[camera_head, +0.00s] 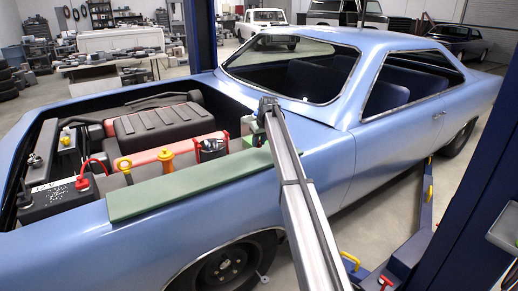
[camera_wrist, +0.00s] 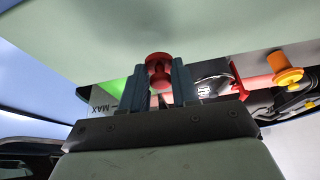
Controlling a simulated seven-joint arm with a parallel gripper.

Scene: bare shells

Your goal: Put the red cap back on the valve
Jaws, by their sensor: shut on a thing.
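In the wrist view my gripper (camera_wrist: 159,78) is shut on the red cap (camera_wrist: 158,60), a small round piece with a flared rim held between the two dark fingers. In the head view my gripper (camera_head: 264,112) is at the rear corner of the open engine bay, above the fender side. The cap cannot be made out there. I cannot clearly pick out the valve in either view. A pale reservoir marked MAX (camera_wrist: 103,106) shows just left of the fingers in the wrist view, and I cannot tell whether anything touches it.
A green pad (camera_head: 190,183) lies along the blue car's (camera_head: 330,150) fender. In the bay are an orange-yellow cap (camera_head: 165,156), a black battery (camera_head: 58,198) with red cable, and a dark engine cover (camera_head: 165,132). Blue lift posts (camera_head: 470,200) stand nearby.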

